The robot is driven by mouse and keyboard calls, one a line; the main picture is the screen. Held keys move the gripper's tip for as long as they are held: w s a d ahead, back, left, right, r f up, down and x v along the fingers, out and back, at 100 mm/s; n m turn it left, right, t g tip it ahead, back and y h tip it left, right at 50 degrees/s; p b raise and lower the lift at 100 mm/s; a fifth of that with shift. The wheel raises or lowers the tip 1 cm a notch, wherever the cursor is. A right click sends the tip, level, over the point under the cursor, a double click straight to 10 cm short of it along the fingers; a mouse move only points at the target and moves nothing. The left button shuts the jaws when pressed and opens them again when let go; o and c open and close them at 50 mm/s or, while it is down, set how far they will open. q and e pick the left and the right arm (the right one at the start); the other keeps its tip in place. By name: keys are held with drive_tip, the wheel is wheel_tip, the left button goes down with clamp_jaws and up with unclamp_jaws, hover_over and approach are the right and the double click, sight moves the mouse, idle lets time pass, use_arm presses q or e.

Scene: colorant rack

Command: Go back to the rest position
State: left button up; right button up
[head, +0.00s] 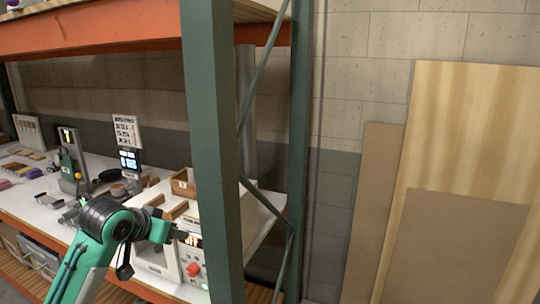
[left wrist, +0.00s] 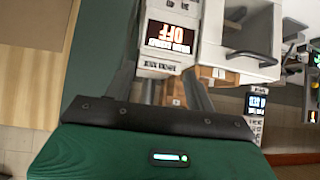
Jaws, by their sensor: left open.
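My left gripper (head: 180,236) reaches in from the lower left, just in front of a white machine (head: 158,262) with a red knob (head: 193,269). In the left wrist view, the two fingers of the gripper (left wrist: 163,82) are spread with nothing held between them. Beyond them are the machine's lit display (left wrist: 170,37), which appears upside down and reads OFF, and small wooden bins (left wrist: 210,78). I cannot tell whether the fingertips touch anything. My right gripper is in neither view.
A green rack post (head: 212,140) stands right beside the gripper, with a diagonal brace behind it. The white shelf (head: 30,208) holds small tools, a sign (head: 126,131) and packets. Wooden boards (head: 455,170) lean on the wall at right.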

use_arm(q)
drive_tip(key=s+d+f+g+y, duration=0.1)
drive_tip(key=s+f+g, duration=0.1)
drive_tip(key=s+f, duration=0.75)
drive_tip(key=s+d+f+g, duration=0.15)
drive_tip(key=s+f, duration=0.45)
drive_tip(key=f, duration=0.6)
drive_tip(key=s+f+g+y, duration=0.1)
drive_tip(key=s+f, duration=0.2)
drive_tip(key=s, duration=0.4)
drive_tip(key=s+a+f+n+g, duration=0.1)
drive_tip(key=s+f, duration=0.2)
drive_tip(key=s, duration=0.5)
drive_tip(key=s+f+g+y, duration=0.1)
drive_tip(key=s+f, duration=0.3)
drive_tip(key=s, duration=0.3)
wheel_tip(320, 180, down, 31)
drive_tip(key=s, duration=0.1)
drive_tip(key=s+a+f+g, duration=0.1)
drive_tip(key=s+f, duration=0.8)
drive_tip(key=s+a+f+g, duration=0.1)
drive_tip(key=s+a+f, duration=0.1)
drive_tip(key=s+f, duration=0.8)
drive_tip(key=shift+a+f, duration=0.2)
drive_tip(key=shift+a, duration=0.05)
